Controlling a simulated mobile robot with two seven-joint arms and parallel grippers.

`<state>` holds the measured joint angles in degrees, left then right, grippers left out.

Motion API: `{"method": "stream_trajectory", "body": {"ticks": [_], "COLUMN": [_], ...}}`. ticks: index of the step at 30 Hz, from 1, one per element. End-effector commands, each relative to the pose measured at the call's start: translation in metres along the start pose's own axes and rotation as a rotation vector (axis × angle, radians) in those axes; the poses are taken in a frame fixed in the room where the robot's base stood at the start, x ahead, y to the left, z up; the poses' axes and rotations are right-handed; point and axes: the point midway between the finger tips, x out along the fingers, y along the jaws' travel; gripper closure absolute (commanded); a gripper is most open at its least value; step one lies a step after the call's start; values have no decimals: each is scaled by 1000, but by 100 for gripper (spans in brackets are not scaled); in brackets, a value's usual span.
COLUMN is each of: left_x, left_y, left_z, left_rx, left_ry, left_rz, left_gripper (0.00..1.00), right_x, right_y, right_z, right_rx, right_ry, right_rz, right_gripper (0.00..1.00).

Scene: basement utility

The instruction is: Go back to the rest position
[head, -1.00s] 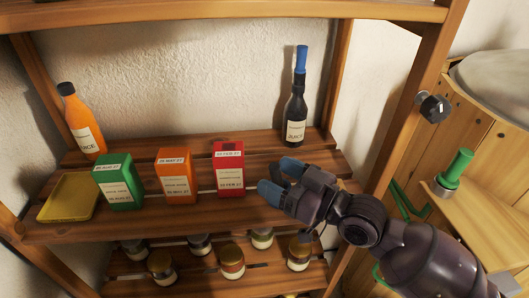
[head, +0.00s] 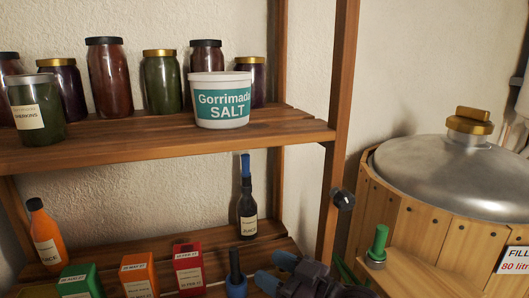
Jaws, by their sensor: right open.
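My right gripper (head: 268,271) shows at the bottom edge, with blue fingertips and a dark body, and its jaws are apart. It is beside the lower shelf (head: 218,253), in front of the dark bottle with a blue top (head: 247,212). A blue shape with a dark, narrow top (head: 236,273) stands just left of the fingers; I cannot tell whether it is a separate item. No held object shows. The lower part of this gripper is cut off by the frame. My left gripper is not in view.
A red box (head: 188,271), an orange box (head: 138,276), a green box (head: 79,282) and an orange bottle (head: 46,236) stand on the lower shelf. A salt tub (head: 221,101) and several jars fill the upper shelf. A wooden vat (head: 432,223) stands right, beyond the shelf post (head: 339,130).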

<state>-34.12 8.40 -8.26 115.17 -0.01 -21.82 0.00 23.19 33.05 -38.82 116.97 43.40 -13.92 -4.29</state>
Motion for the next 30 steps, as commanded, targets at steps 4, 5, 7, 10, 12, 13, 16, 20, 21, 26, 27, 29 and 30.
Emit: {"method": "stream_trajectory", "body": {"ticks": [4, 5, 7, 10, 12, 13, 16, 20, 21, 26, 27, 29, 30], "left_x": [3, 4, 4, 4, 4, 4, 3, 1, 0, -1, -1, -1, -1], "left_y": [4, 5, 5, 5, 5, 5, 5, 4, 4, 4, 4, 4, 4], "left_z": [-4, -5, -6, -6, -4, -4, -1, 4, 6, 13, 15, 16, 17], "left_rx": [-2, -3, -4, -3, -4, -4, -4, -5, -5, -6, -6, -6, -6], "left_ry": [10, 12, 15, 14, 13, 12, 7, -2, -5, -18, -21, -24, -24], "left_rz": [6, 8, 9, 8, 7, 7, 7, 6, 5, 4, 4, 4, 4], "left_gripper": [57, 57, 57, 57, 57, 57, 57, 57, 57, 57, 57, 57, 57], "right_x": [-19, -24, -38, -61, -80, -89, -120, -166, -182, -250, -266, -288, -302], "right_y": [7, 9, 13, 19, 22, 23, 24, 20, 18, 2, -4, -12, -17], "right_z": [31, 38, 56, 84, 105, 114, 144, 183, 195, 240, 249, 261, 267], "right_rx": [35, 43, 60, 83, 97, 103, 123, 149, 157, 181, 186, 192, 196], "right_ry": [-22, -28, -46, -82, -114, -129, -185, -275, -305, -443, -477, -525, -553], "right_rz": [93, 116, 176, 269, 335, 364, 459, 585, 623, 770, 802, 844, 868], "right_gripper": [47, 47, 47, 47, 47, 47, 47, 47, 47, 47, 47, 47, 47]}}
